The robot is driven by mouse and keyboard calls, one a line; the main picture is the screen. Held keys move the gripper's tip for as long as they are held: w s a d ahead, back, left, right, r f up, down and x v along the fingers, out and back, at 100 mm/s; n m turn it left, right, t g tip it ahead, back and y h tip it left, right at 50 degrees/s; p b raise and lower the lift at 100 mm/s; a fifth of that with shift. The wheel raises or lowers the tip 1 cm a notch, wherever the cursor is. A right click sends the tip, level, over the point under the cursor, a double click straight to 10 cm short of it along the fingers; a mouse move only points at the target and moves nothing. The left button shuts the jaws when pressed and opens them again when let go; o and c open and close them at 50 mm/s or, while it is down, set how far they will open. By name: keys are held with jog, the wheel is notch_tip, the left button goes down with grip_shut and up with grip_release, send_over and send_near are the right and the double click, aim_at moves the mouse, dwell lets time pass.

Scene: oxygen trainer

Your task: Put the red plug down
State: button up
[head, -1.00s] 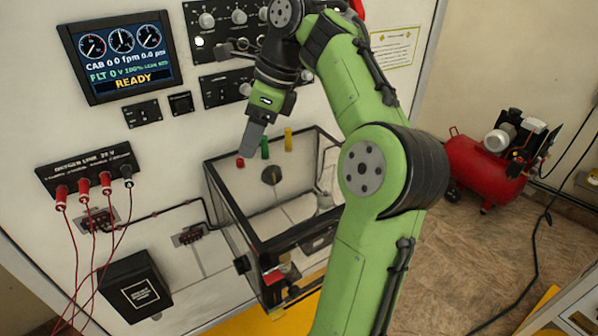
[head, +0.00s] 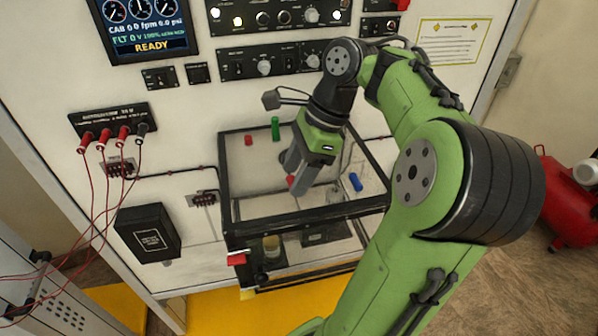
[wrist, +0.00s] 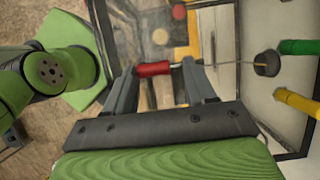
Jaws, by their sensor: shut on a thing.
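My gripper (head: 303,178) is shut on the red plug (wrist: 153,69), which lies across between the fingertips in the wrist view. In the head view only a small red part of the plug (head: 291,181) shows beside the grey fingers. The gripper points down over the open-topped clear box with the black frame (head: 228,205). I cannot tell whether the plug touches anything below it.
Pegs stand out near the box: red (head: 248,140), green (head: 275,128) and blue (head: 355,181); a yellow peg (wrist: 297,103) shows in the wrist view. Red plugs with cables (head: 105,138) sit in a wall panel at left. A black box (head: 147,233) is below them.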

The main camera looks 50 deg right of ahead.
jog(key=shift+f, duration=0.4)
jog(key=shift+w+a, duration=0.1)
jog(key=shift+f, duration=0.2)
jog(key=o, duration=1.1)
jog(key=shift+r, duration=0.1)
jog(key=v, duration=1.2)
jog(key=shift+r, duration=0.2)
